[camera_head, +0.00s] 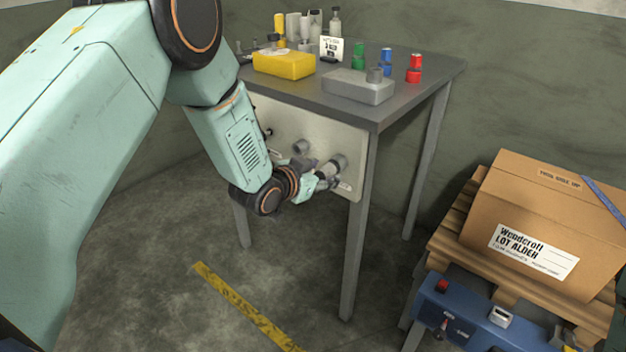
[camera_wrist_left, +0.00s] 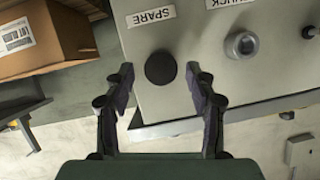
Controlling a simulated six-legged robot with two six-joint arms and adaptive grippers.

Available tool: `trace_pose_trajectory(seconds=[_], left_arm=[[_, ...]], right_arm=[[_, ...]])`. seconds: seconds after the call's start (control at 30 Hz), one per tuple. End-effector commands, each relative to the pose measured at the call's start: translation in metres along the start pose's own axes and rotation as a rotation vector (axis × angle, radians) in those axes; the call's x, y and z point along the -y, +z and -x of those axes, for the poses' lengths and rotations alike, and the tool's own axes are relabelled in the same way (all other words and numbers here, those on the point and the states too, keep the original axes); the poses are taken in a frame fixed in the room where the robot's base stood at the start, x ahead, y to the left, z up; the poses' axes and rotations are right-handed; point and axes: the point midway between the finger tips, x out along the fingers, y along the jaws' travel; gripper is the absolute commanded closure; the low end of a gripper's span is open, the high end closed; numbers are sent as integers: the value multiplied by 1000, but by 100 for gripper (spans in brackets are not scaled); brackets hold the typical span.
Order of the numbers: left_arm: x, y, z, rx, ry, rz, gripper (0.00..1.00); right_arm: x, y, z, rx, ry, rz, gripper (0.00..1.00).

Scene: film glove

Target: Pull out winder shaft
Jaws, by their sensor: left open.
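A pale panel (camera_head: 280,128) is fixed to the front of the grey table, with several round fittings on it. My left gripper (camera_head: 318,184) is open close to the panel's lower right, beside a grey cylindrical fitting (camera_head: 331,167) that sticks out. In the left wrist view, a dark round piece (camera_wrist_left: 161,67) sits between the open fingers, apart from both, below a label reading SPARE (camera_wrist_left: 151,17). I cannot tell whether it is a shaft end or a hole. A grey round fitting (camera_wrist_left: 241,45) is to its right, near a partly cut-off label. No part is clearly marked as the winder shaft.
On the table top (camera_head: 420,75) stand a yellow box (camera_head: 284,64), a grey block (camera_head: 357,87), and small green, blue and red items. A cardboard box (camera_head: 540,225) lies on a wooden pallet at the right, above a blue unit (camera_head: 478,318). Yellow tape (camera_head: 245,308) crosses the open floor.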

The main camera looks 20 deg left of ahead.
Motion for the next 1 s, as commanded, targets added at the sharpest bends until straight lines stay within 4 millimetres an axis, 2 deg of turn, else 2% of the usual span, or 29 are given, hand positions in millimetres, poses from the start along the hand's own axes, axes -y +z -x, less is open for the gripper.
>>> trace_pose_trajectory(seconds=[0.2, 0.5, 1.0], left_arm=[[-1, 1, -17, 2, -1, 2, 44], [-2, 0, -18, 2, -2, 2, 44], [-2, 0, -18, 1, -2, 2, 86]], right_arm=[[0, 0, -6, 0, 0, 0, 60], [0, 0, -6, 0, 0, 0, 60], [0, 0, -6, 0, 0, 0, 60]])
